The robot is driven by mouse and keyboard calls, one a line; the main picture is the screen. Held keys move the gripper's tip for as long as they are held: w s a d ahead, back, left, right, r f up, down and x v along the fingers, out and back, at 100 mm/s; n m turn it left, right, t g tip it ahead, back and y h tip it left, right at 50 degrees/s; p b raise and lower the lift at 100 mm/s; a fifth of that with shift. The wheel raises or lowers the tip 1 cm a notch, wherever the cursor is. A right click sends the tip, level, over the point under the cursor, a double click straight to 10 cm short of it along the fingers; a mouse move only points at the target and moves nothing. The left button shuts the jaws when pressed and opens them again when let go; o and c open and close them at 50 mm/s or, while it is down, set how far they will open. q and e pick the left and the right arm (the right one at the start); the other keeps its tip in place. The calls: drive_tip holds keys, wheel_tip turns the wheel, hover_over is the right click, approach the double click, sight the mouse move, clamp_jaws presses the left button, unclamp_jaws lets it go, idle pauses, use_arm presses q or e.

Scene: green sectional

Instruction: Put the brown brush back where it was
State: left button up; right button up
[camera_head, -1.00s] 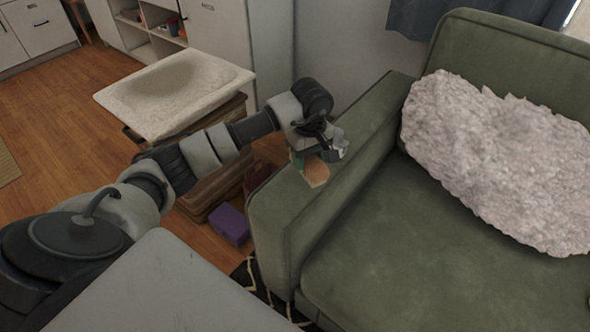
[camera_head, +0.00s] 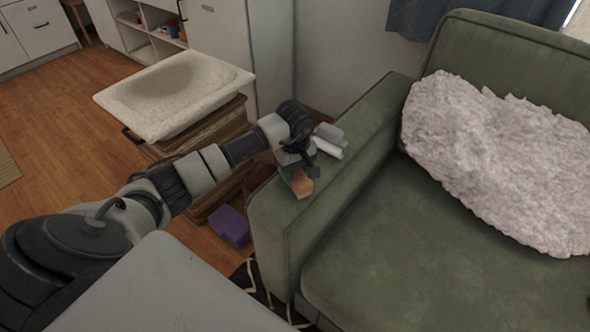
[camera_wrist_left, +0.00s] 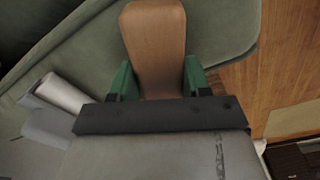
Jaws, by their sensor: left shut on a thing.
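The brown brush (camera_head: 302,184) is held in my left gripper (camera_head: 297,174) above the near-left part of the green sofa's armrest (camera_head: 345,150). In the left wrist view, the brush (camera_wrist_left: 155,40) shows as a flat brown wooden piece with a rounded end. It sticks out between the green fingers of my left gripper (camera_wrist_left: 158,80), which are shut on it. The rest of the brush is hidden by the gripper. I cannot tell whether it touches the armrest. My right gripper is not in view.
A white roll (camera_head: 328,148) and a grey object (camera_head: 329,132) lie on the armrest just beyond the gripper. A fluffy pale pillow (camera_head: 495,160) is on the sofa. A white basin (camera_head: 175,90) tops a brown stand at left. A purple object (camera_head: 231,226) is on the floor.

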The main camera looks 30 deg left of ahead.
use_arm(q)
drive_tip(key=o, duration=0.9)
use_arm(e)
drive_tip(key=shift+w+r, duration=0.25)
use_arm(q)
drive_tip(key=shift+r, duration=0.1)
drive_tip(key=shift+w+r, duration=0.1)
drive_tip(key=shift+r, duration=0.45)
wheel_tip(320, 180, up, 11)
drive_tip(key=p, duration=0.1)
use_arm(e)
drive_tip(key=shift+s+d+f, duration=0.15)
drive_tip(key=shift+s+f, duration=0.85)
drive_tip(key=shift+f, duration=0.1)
